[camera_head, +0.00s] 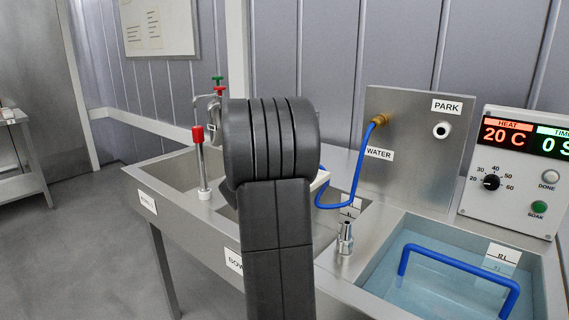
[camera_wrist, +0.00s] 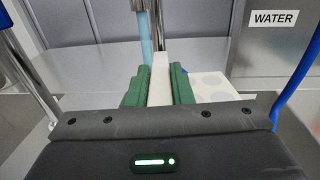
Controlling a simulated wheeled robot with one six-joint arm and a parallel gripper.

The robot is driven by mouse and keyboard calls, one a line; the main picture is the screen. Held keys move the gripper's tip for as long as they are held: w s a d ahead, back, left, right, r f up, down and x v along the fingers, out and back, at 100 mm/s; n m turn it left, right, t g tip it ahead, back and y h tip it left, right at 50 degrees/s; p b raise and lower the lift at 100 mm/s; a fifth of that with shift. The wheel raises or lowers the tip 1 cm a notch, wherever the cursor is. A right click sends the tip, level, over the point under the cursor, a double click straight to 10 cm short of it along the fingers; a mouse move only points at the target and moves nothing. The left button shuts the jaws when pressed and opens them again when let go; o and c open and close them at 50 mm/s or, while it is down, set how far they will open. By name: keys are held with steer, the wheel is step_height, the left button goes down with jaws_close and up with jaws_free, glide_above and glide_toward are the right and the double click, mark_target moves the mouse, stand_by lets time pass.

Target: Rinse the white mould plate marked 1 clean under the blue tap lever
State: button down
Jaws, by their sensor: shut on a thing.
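In the wrist view my gripper (camera_wrist: 160,80) has green fingers shut on a white bar-like edge, which looks like part of the white mould plate (camera_wrist: 208,86). The plate's pale face with round marks shows to the right of the fingers. Its number cannot be read. A pale blue column (camera_wrist: 145,55), which looks like running water, drops just behind and left of the held edge. I cannot tell whether it touches the plate. In the head view my arm hides the gripper, and only a white sliver (camera_head: 320,181) shows.
A blue hose (camera_head: 335,204) hangs from the WATER panel (camera_head: 405,145) to the right of my arm. A metal nozzle (camera_head: 345,239) stands on the sink's divider. A water bath with a blue handle (camera_head: 462,262) is at right, and a red-topped rod (camera_head: 201,165) stands left.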

steer(key=shift+s+d+r+b, duration=0.2)
steer(key=shift+s+d, duration=0.1)
steer(key=shift+s, duration=0.35)
steer(key=shift+s+d+r+b, duration=0.15)
steer(key=shift+s+d, duration=0.1)
steer(key=shift+s, duration=0.45)
steer(key=shift+s+d+r+b, duration=0.1)
steer(key=shift+s+d+b, duration=0.15)
steer(key=shift+s, duration=0.4)
